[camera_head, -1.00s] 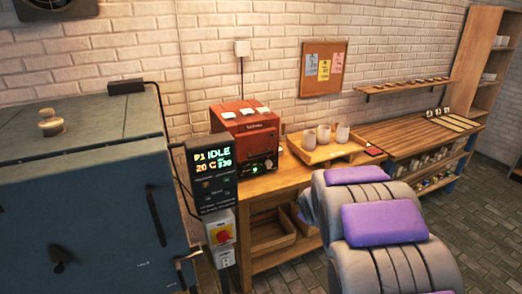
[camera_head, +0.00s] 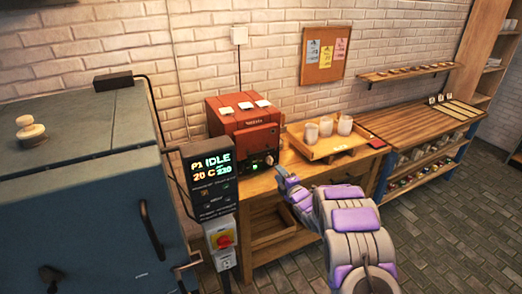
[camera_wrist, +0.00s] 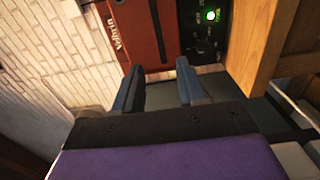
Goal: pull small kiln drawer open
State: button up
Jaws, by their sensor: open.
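The small kiln (camera_head: 244,131) is a red box with a dark control panel and a lit green indicator. It stands on the wooden bench against the brick wall. In the wrist view its red front (camera_wrist: 143,33) and the panel with the green light (camera_wrist: 210,17) are at the top, turned sideways. My gripper (camera_head: 284,176) is in front of the kiln, a little below its panel. In the wrist view my gripper (camera_wrist: 160,80) has its two fingers apart with nothing between them. The fingertips look close to the red front, but I cannot tell whether they touch. No drawer handle is clearly visible.
A large blue kiln (camera_head: 80,200) with a display box (camera_head: 212,177) reading IDLE stands at the left. A wooden tray (camera_head: 325,149) with several cups is right of the small kiln. The wooden bench (camera_head: 270,183) runs below. Tiled floor is free at the right.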

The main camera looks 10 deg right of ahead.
aim_at(262, 153)
jog(key=shift+b+x, duration=0.7)
jog(key=shift+x, duration=6.45)
jog(key=shift+w+a+b, duration=0.35)
jog(key=shift+w+a, duration=0.15)
jog(key=shift+w, duration=0.25)
jog(key=shift+w+f, duration=0.15)
jog(key=shift+w, duration=0.3)
jog(key=shift+w+b, duration=0.3)
jog(key=shift+b, duration=0.05)
grip_shut()
